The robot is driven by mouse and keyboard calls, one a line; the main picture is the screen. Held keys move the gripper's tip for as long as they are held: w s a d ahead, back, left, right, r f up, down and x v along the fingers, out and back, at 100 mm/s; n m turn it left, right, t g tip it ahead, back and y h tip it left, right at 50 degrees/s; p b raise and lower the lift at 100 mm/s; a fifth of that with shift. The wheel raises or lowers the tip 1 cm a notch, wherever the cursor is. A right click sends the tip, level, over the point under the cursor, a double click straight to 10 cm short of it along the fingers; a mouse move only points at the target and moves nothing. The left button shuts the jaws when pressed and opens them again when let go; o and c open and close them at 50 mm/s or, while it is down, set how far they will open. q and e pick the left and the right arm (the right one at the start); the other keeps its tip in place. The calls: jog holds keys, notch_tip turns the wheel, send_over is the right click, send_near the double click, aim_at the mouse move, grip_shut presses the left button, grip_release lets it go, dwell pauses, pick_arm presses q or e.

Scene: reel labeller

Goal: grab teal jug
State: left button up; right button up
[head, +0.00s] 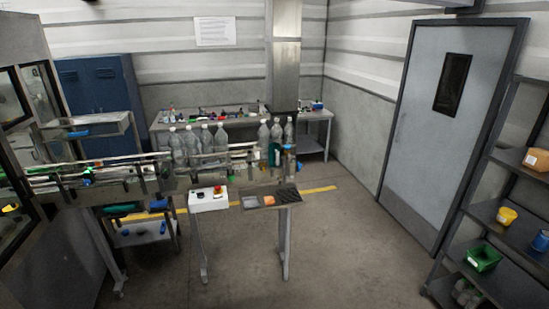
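I cannot make out a clear teal jug. A small teal object (275,154) stands at the right end of the bottle conveyor, partly behind a metal post; its shape is too small to tell. A teal-green object (120,211) also shows below the conveyor at the left, above a low cart, and is partly hidden. On the right rack, a yellow mug-like vessel (507,217) and a blue vessel (541,240) stand on the middle shelf. Neither of my grippers is in view.
The conveyor (150,184) carries several clear bottles (207,140). A white control box (208,200) with a red button is on its front. A dark rack (490,213) holds a green bin (483,258). The floor (350,245) between conveyor and rack is clear, before a closed door (440,130).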

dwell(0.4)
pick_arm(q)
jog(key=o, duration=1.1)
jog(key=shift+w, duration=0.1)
